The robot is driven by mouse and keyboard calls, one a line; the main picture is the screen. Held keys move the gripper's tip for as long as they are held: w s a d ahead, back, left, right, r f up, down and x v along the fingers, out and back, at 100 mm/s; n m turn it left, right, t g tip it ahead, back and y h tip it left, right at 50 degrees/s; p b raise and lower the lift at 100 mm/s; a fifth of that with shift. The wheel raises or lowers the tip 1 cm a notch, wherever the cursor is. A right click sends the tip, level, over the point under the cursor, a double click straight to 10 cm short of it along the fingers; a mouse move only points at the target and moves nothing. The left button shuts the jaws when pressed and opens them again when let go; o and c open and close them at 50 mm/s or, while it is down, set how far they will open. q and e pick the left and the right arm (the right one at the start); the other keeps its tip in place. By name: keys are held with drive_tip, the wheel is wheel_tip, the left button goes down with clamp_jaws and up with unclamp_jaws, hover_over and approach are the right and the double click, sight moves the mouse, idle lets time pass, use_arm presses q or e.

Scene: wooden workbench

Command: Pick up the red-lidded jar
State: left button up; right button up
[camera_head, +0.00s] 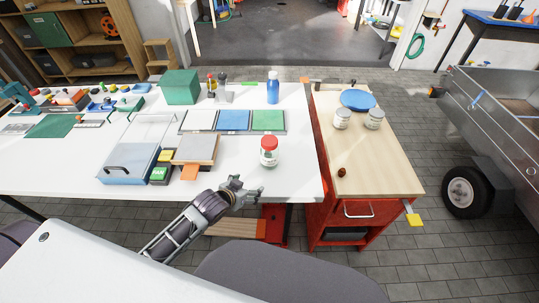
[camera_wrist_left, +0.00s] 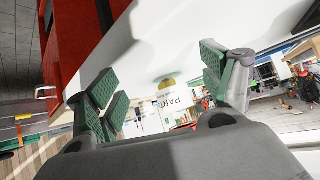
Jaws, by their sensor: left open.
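The red-lidded jar (camera_head: 269,155) stands upright on the white table, near its front right corner. It is clear with a white label and a red lid. My left gripper (camera_head: 249,189) is at the table's front edge, nearer to me than the jar and slightly left of it, apart from it. In the left wrist view my left gripper (camera_wrist_left: 162,85) is open, its green-padded fingers spread wide. My right gripper is not in view.
A grey-topped box (camera_head: 196,148) and a blue-grey bin (camera_head: 128,165) stand left of the jar. Behind it lie white, blue and green panels (camera_head: 233,120) and a blue bottle (camera_head: 273,88). A red cabinet (camera_head: 365,160) with two grey-lidded jars adjoins the table's right side.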

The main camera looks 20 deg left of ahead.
sight(269, 153)
use_arm(q)
drive_tip(key=w, duration=0.1)
drive_tip(key=w+t+h, duration=0.1)
drive_tip(key=shift+w+r+m+t, duration=0.3)
drive_tip(key=shift+r, duration=0.05)
drive_tip(key=shift+w+a+r+m+t+h, duration=0.15)
drive_tip(key=shift+w+r+t+h, duration=0.15)
drive_tip(key=shift+w, duration=0.25)
drive_tip(key=shift+w+a+r+m+t+h, duration=0.1)
drive_tip(key=shift+w+r+m+t+h, duration=0.1)
drive_tip(key=shift+w+h, duration=0.25)
drive_tip(key=shift+w+a+r+m+t+h, duration=0.2)
drive_tip(key=shift+w+r+m+t+h, duration=0.1)
drive_tip(key=shift+w+r+h, duration=0.3)
drive_tip(key=shift+w+a+r+m+t+h, duration=0.2)
drive_tip(key=shift+w+r+m+h, duration=0.15)
drive_tip(key=shift+h, duration=0.3)
drive_tip(key=shift+w+a+r+m+h, duration=0.35)
drive_tip(key=shift+a+r+m+h, duration=0.15)
drive_tip(key=shift+a+r+h, duration=0.4)
drive_tip(key=a+r+m+h, duration=0.1)
drive_tip(key=a+r+h, duration=0.1)
drive_tip(key=h, duration=0.1)
drive_tip(key=a+r+m+h, duration=0.1)
drive_tip(key=shift+s+a+r+m+g+h, duration=0.15)
drive_tip(key=shift+s+r+m+g+h, duration=0.15)
drive_tip(key=shift+g, duration=0.1)
drive_tip(key=shift+f, duration=0.1)
